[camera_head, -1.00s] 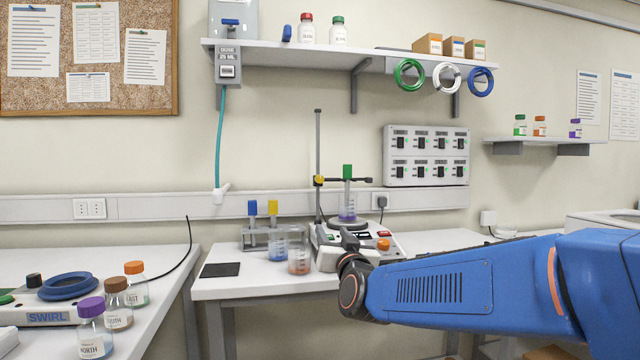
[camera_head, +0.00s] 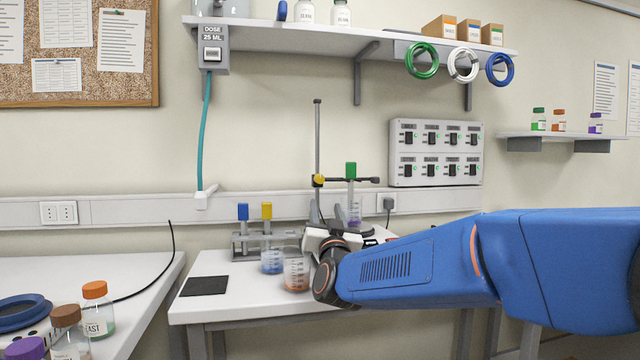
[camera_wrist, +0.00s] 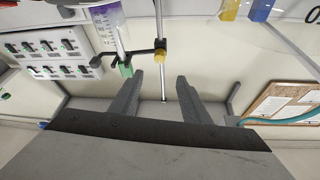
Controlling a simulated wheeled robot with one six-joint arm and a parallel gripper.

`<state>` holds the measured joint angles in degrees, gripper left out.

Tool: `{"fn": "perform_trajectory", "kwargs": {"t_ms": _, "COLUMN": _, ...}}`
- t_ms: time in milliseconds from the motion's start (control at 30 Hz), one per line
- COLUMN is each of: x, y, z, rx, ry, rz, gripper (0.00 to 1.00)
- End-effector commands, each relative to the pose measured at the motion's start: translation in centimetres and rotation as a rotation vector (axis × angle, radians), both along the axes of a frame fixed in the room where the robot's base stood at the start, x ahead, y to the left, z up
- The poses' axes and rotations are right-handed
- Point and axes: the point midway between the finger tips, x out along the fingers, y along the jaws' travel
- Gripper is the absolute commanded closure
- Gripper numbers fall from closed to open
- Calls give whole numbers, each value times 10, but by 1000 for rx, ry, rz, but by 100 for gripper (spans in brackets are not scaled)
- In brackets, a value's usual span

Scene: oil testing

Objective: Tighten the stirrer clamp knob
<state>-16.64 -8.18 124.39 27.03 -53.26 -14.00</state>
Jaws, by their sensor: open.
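The yellow clamp knob (camera_head: 318,180) sits on the upright metal stand rod (camera_head: 317,130) at the back of the middle table. A horizontal bar runs right from it to the green-topped stirrer (camera_head: 351,170), above a vessel with purple liquid (camera_head: 354,214). My gripper (camera_head: 327,212) is just below the knob, partly hidden by my wrist. In the wrist view, which is upside down, my gripper (camera_wrist: 160,88) is open and empty. The knob (camera_wrist: 160,56) shows ahead, near the line between the fingers and apart from them. The stirrer's green top (camera_wrist: 125,69) is beside the left finger.
Beakers with blue (camera_head: 271,260) and orange liquid (camera_head: 296,272) stand left of my wrist, by a rack (camera_head: 250,245) holding blue and yellow pieces. A switch panel (camera_head: 436,153) is on the wall behind. A black mat (camera_head: 205,285) lies at the table's left.

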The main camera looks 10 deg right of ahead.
Motion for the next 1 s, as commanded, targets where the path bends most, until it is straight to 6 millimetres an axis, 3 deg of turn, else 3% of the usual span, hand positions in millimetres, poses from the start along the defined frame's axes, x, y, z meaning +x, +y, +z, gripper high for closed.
{"fn": "perform_trajectory", "kwargs": {"t_ms": 700, "x": 115, "y": -14, "z": 46, "rx": -1, "ry": 0, "rz": -1, "gripper": 57}}
{"fn": "perform_trajectory", "kwargs": {"t_ms": 1000, "x": 143, "y": -17, "z": 57, "rx": 0, "ry": 1, "rz": -1, "gripper": 57}}
